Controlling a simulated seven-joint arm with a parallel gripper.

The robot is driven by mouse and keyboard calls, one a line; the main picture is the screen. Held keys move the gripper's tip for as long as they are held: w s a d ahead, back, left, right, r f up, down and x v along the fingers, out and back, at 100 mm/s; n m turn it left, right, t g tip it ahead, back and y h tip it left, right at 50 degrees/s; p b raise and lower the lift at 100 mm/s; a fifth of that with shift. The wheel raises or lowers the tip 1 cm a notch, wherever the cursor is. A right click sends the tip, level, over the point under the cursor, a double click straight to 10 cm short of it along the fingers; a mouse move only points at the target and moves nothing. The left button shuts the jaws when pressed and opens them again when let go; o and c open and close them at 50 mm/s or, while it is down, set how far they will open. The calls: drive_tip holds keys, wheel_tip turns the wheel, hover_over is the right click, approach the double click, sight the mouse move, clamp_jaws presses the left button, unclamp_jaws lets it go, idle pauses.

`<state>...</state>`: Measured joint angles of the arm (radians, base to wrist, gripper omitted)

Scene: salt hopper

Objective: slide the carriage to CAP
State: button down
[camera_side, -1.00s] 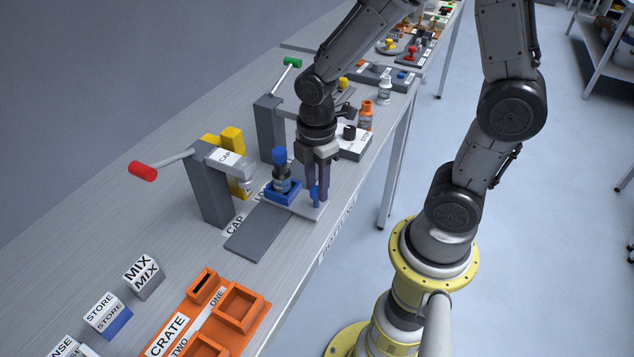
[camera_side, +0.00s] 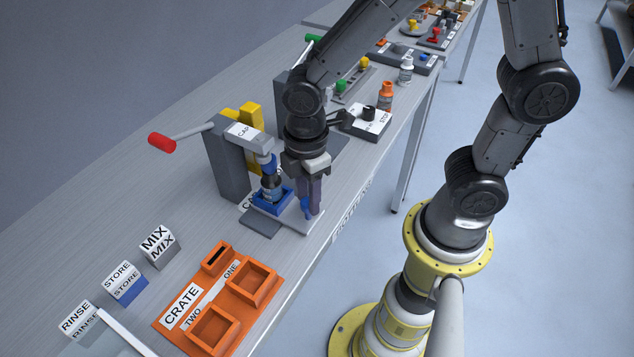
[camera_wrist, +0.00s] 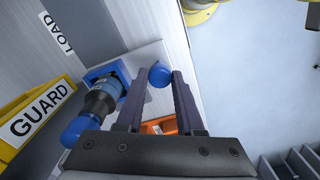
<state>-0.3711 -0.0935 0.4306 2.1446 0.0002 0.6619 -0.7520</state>
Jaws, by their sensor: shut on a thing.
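The carriage (camera_side: 300,216) is a light plate on a grey track, with a blue socket and a blue knob. In the side view it stands at the CAP press (camera_side: 230,160), with the floor word CAP (camera_side: 247,202) partly hidden beside it. A dark bottle (camera_side: 271,186) with a blue top sits upright in the socket, below the press arm. My gripper (camera_side: 309,208) is shut on the blue knob at the carriage's near side. The wrist view shows the knob (camera_wrist: 160,76) between the fingers and the bottle (camera_wrist: 103,100) to their left.
An orange crate (camera_side: 258,298) lies at the front, with RINSE, STORE and MIX blocks (camera_side: 158,247) to its left. A red-tipped lever (camera_side: 162,142) sticks out left of the press. A yellow guard (camera_wrist: 40,112) is near in the wrist view. Bare track shows in front of the carriage.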

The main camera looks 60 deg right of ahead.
drive_tip(key=shift+a, duration=0.85)
drive_tip(key=c, duration=0.5)
unclamp_jaws()
wheel_tip(320, 180, up, 14)
drive_tip(key=shift+f, duration=0.1)
